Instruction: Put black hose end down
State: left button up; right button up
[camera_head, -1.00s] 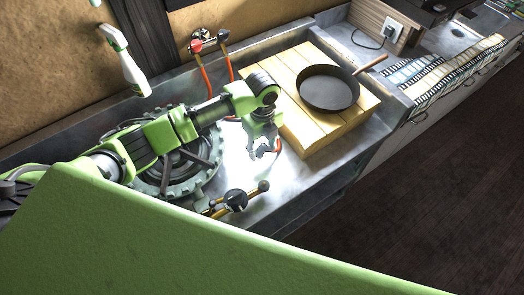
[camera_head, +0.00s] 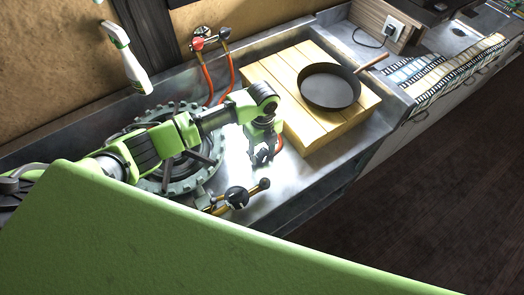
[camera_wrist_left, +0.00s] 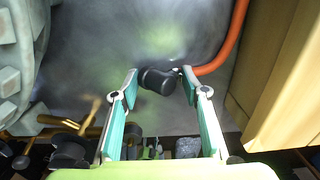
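The black hose end (camera_wrist_left: 158,80) shows in the left wrist view as a short dark cylinder on an orange hose (camera_wrist_left: 232,45), low over or on the grey metal surface. My left gripper (camera_wrist_left: 161,74) has its two green-padded fingers spread on either side of it, and narrow gaps seem to show between fingertips and hose end. In the head view my left gripper (camera_head: 264,158) points down beside the wooden block. The hose end cannot be made out there; the orange hose (camera_head: 279,146) shows just right of the gripper. My right gripper is not in view.
A wooden block (camera_head: 290,100) bearing a dark pan (camera_head: 329,88) stands right of the gripper. A toothed grey wheel (camera_head: 150,184) lies to the left. A brass fitting with black knobs (camera_head: 237,197) is in front. A spray bottle (camera_head: 130,62) is at the back left.

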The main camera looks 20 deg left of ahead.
aim_at(263, 149)
pick_arm(q)
jog(key=o, duration=0.4)
jog(key=shift+f, duration=0.2)
jog(key=shift+w+f, duration=0.15)
jog(key=shift+w, duration=0.1)
jog(key=shift+s+r, duration=0.1)
jog(key=shift+r, duration=0.1)
notch_tip(263, 149, up, 13)
jog(key=shift+r+b, duration=0.1)
jog(key=shift+b, duration=0.3)
